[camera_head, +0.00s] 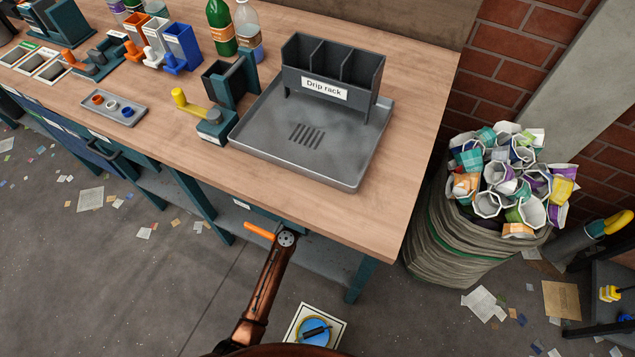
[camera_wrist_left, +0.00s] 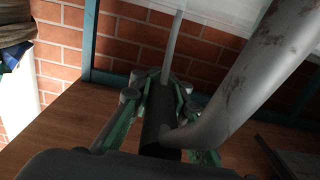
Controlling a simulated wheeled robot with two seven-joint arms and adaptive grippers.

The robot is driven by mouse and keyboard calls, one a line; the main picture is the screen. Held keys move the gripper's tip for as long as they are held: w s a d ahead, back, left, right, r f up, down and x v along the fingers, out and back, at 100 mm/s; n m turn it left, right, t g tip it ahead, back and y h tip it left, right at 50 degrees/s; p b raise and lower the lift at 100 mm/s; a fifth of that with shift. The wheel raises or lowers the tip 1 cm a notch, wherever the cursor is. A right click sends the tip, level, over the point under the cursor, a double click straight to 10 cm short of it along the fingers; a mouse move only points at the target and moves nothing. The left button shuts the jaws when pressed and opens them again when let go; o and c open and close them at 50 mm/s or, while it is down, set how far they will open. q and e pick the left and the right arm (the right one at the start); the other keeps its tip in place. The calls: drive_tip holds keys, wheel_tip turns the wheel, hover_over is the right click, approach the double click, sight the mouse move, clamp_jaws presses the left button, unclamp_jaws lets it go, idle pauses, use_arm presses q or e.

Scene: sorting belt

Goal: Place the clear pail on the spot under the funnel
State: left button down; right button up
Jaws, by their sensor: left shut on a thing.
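In the left wrist view my left gripper (camera_wrist_left: 158,112), with green fingers, is shut on a dark cylindrical grip (camera_wrist_left: 156,125). A thick, scuffed grey tube (camera_wrist_left: 240,85) runs from the upper right down to this grip and seems joined to it. I cannot tell what larger object they belong to. Neither gripper shows in the head view, and my right gripper is in neither view. I cannot make out a clear pail, a funnel or a marked spot under one.
The bench holds a grey drip rack tray (camera_head: 340,172), a yellow-handled device (camera_head: 213,125), a small tray (camera_head: 115,107) and bottles (camera_head: 220,28). A full sack of used cups (camera_head: 455,245) stands right of the bench. A blue disc (camera_head: 314,331) lies on a pale square on the floor.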

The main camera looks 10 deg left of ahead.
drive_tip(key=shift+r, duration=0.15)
use_arm(q)
drive_tip(key=c, duration=1.9)
unclamp_jaws()
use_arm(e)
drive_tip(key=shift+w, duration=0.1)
use_arm(q)
drive_tip(key=shift+r, duration=0.1)
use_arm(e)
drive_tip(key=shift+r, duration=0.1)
